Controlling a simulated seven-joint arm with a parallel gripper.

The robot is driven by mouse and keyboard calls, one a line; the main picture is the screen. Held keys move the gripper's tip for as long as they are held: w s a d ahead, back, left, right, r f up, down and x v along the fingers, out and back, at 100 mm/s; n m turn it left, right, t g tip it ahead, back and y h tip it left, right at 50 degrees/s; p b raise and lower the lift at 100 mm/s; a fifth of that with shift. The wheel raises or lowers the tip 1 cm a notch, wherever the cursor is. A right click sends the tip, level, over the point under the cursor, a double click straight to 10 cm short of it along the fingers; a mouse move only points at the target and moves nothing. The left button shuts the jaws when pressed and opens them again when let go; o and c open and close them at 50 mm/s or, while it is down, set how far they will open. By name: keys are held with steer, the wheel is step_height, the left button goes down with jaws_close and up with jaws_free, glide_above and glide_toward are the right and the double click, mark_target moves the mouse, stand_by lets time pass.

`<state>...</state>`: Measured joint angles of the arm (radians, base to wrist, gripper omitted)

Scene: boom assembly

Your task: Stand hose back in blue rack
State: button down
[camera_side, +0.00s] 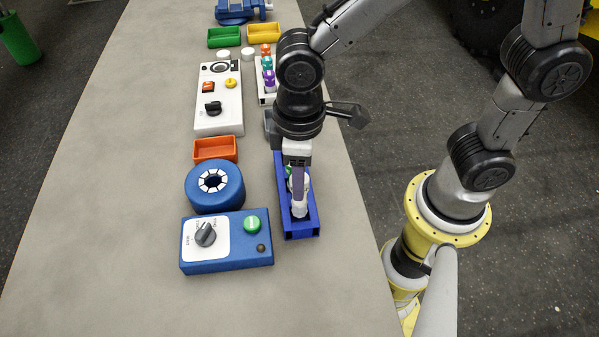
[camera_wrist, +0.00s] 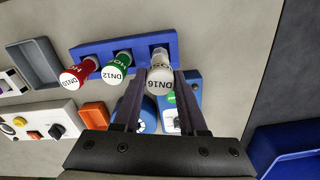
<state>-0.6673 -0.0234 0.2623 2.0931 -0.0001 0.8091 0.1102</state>
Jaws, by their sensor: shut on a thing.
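A white hose labelled DN16 (camera_wrist: 159,80) stands between the two fingers of my gripper (camera_wrist: 160,72), which is shut on it. Its lower end lines up with the end slot of the blue rack (camera_wrist: 142,40); I cannot tell how deep it sits. In the side view my gripper (camera_side: 299,190) is over the near part of the blue rack (camera_side: 302,234), with the white hose (camera_side: 300,209) at its tips. A green hose labelled DN12 (camera_wrist: 118,68) and a red hose labelled DN10 (camera_wrist: 78,76) stand in the other slots. The red one is hidden in the side view.
Left of the rack are a blue control box (camera_side: 227,262), a blue ring (camera_side: 214,204) and an orange tray (camera_side: 215,150). A white control box (camera_side: 219,122) and a grey tray (camera_wrist: 34,64) are farther off. The table's left side is clear.

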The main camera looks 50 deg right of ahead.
steer(key=shift+f, duration=0.7)
stand_by(0.7)
steer(key=shift+f, duration=0.35)
steer(key=shift+f, duration=0.35)
steer(key=shift+f, duration=0.35)
steer(key=shift+f, duration=0.25)
steer(key=shift+c, duration=1.9)
jaws_free()
steer(key=shift+r, duration=3.5)
